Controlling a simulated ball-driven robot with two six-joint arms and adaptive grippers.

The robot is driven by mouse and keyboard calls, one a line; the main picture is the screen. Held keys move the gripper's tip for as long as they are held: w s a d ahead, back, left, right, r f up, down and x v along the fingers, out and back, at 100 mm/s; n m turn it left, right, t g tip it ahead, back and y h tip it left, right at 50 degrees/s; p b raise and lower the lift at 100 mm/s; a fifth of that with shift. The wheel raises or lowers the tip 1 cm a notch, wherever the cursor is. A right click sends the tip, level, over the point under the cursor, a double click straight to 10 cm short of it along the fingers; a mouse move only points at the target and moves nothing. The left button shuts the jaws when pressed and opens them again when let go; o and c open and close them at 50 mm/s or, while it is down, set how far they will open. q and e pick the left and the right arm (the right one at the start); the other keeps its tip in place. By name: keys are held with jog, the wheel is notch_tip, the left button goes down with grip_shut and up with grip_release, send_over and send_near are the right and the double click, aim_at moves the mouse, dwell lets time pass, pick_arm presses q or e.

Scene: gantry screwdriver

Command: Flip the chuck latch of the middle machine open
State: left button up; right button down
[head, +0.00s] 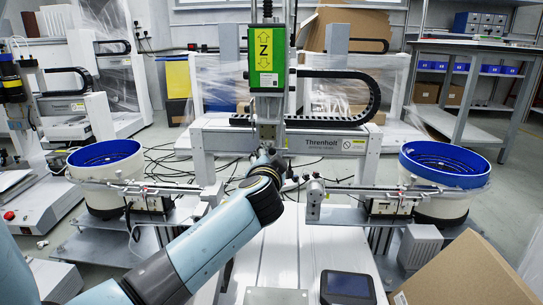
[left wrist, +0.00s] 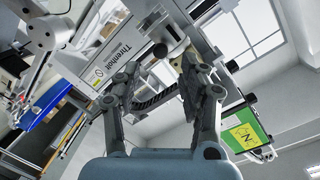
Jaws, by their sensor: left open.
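The middle machine is a gantry with a white Threnholt beam (head: 325,143) and a green Z-axis unit (head: 267,75) with a yellow label. Its grey spindle (head: 268,110) hangs below that unit. My left gripper (head: 270,153) is at the spindle's lower end, mostly hidden behind my own wrist. In the left wrist view my left gripper (left wrist: 160,95) is open with nothing between its fingers. The beam (left wrist: 118,55) and the green unit (left wrist: 243,130) show tilted beyond the fingers. I cannot make out the chuck latch in either view. My right gripper is not in view.
Bowl feeders with blue rims stand at left (head: 105,155) and right (head: 440,165), their rails reaching toward the middle. A cardboard box (head: 465,275) is at the lower right, beside a small dark screen (head: 347,285). A black cable chain (head: 370,90) runs along the beam.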

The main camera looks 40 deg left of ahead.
pick_arm(q)
jog(key=v, duration=0.6)
jog(key=shift+s+d, duration=0.2)
jog(key=shift+s, duration=0.1)
